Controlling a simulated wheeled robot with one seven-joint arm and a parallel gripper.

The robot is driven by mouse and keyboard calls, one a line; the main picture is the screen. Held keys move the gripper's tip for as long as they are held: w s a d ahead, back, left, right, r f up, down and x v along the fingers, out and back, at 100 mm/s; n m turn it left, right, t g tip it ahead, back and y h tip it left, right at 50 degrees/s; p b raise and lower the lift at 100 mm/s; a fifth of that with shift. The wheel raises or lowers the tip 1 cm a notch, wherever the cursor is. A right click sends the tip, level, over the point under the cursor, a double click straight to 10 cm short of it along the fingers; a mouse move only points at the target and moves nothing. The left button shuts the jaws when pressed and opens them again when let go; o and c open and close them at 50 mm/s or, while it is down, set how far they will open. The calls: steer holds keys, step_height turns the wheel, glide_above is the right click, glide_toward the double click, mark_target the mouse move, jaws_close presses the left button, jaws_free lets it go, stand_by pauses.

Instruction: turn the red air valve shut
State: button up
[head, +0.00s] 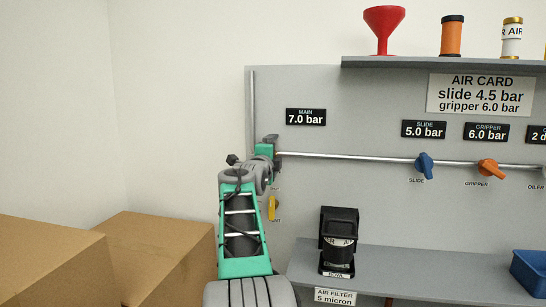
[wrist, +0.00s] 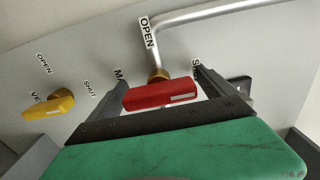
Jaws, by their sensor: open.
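The red air valve handle (wrist: 160,94) lies crosswise in the wrist view, in front of a brass fitting (wrist: 158,75) at the end of a silver pipe. My gripper (wrist: 160,77) is open, with one finger on each side of the handle. I cannot tell whether either finger touches it. An OPEN label (wrist: 149,32) sits above the handle. A label at the right, starting with S, is partly hidden by the right finger. In the head view my gripper (head: 268,147) is at the panel's left side, and the red handle is hidden behind my arm.
A yellow valve (wrist: 49,105) with OPEN and SHUT labels is to the left; it also shows in the head view (head: 272,208). Blue (head: 425,165) and orange (head: 490,168) valves are along the pipe. Cardboard boxes (head: 160,250) stand at the lower left. An air filter (head: 338,240) sits on the ledge.

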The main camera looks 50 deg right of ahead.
steer(key=v, duration=0.7)
steer(key=shift+s+a, duration=0.2)
steer(key=shift+a, duration=0.2)
